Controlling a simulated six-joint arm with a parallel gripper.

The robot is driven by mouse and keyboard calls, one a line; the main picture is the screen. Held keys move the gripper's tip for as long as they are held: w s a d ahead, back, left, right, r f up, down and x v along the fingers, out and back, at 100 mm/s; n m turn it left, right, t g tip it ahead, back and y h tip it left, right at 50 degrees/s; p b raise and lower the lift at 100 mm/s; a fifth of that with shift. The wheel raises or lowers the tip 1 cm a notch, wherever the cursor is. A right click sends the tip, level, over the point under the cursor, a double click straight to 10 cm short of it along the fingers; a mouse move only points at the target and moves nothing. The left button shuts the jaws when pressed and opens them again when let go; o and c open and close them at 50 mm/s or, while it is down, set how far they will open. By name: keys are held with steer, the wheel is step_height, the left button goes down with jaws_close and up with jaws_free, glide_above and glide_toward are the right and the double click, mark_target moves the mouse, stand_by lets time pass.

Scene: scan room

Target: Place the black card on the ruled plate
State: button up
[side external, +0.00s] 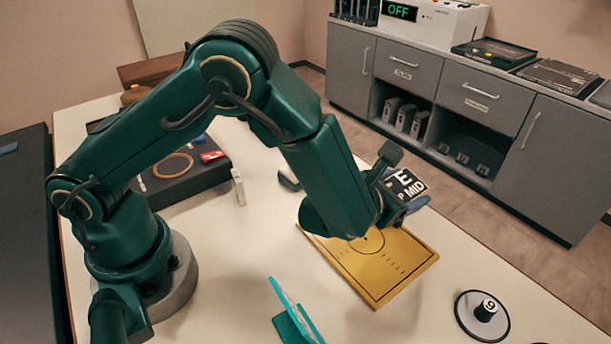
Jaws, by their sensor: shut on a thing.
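The black card (405,184) has white lettering and shows just behind and beside my gripper (392,208), tilted, over the far edge of the ruled plate. My gripper is shut on the card; my own arm hides most of the fingers and their contact with it. The ruled plate (386,278) is a flat gold rectangle on the table, with a circle and rows of small marks. My forearm and wrist cover its far left part. I cannot tell the card's exact height above the plate.
A teal stand (294,318) is at the front, left of the plate. A dark tray (165,187) holds a ring and a red item. A small white block (238,187) stands beside it. Grey cabinets (460,95) are behind.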

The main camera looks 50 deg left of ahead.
steer(key=o, duration=1.5)
steer(key=shift+c, duration=0.2)
steer(key=shift+r, duration=0.2)
steer(key=a+v, duration=0.1)
steer(key=v, duration=0.9)
steer(key=s+a+r+n+g+y, duration=0.1)
steer(key=s+a+n+g+y, duration=0.3)
steer(key=a+n, duration=0.5)
steer(key=s+a+r+n+g+y, duration=0.15)
steer(key=s+a+n+g, duration=0.4)
steer(key=n, duration=0.65)
steer(key=s+d+r+n+h, duration=0.2)
steer(key=s+n+h, duration=0.1)
steer(key=n, duration=0.5)
steer(key=s+d+r+n+t+h, duration=0.1)
steer(key=s+d+r+n+h, duration=0.1)
steer(key=n, duration=0.6)
steer(key=shift+s+d+r+n+h, duration=0.3)
steer(key=shift+s+d+h, duration=0.2)
steer(key=shift+h, duration=0.35)
